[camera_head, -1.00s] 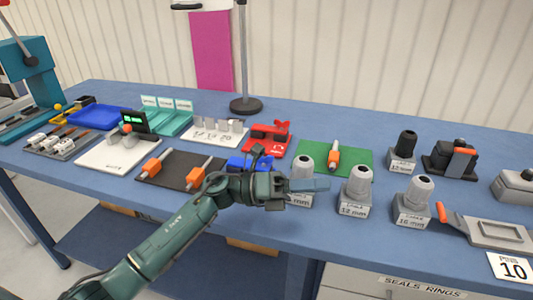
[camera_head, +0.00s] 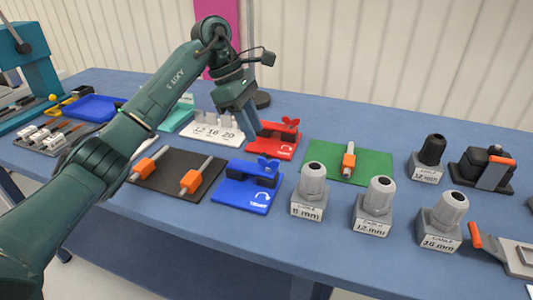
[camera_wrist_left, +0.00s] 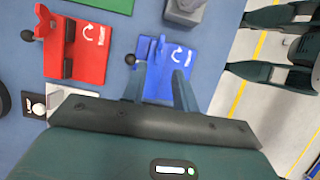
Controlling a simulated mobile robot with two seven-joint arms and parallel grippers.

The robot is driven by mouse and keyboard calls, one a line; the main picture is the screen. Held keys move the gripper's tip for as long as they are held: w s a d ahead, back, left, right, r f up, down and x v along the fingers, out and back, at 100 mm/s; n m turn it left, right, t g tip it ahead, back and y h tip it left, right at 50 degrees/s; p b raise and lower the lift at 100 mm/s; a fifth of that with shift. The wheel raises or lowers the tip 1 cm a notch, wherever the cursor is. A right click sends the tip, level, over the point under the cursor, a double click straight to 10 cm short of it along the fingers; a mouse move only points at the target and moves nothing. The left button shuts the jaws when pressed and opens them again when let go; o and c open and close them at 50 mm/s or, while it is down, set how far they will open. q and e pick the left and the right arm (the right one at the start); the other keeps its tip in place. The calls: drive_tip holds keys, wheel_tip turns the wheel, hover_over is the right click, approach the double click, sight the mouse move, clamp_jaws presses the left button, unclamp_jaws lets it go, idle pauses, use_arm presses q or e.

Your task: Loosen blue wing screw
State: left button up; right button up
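The blue wing screw (camera_head: 268,164) stands on a blue fixture (camera_head: 238,198) with a dark clamp part and a white curved arrow. In the left wrist view the blue fixture (camera_wrist_left: 173,82) is ahead of the fingers, and the wing screw (camera_wrist_left: 152,48) is near its far edge. My left gripper (camera_head: 250,118) is raised above the table, pointing down, behind the blue fixture and close to the red one. The wrist view shows its two fingers (camera_wrist_left: 159,88) apart with nothing held.
A red fixture (camera_head: 280,146) with a red wing screw stands behind the blue one. Grey cable glands (camera_head: 313,182) stand to its right. A dark board (camera_head: 168,172) with orange-handled tools lies to its left. A green board (camera_head: 375,163) lies behind the glands.

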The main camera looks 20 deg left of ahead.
sight(269, 163)
use_arm(q)
drive_tip(key=x, duration=0.8)
drive_tip(key=shift+d+f+p, duration=0.1)
drive_tip(key=shift+f+p, duration=0.05)
drive_tip(key=shift+p, duration=0.25)
clamp_jaws()
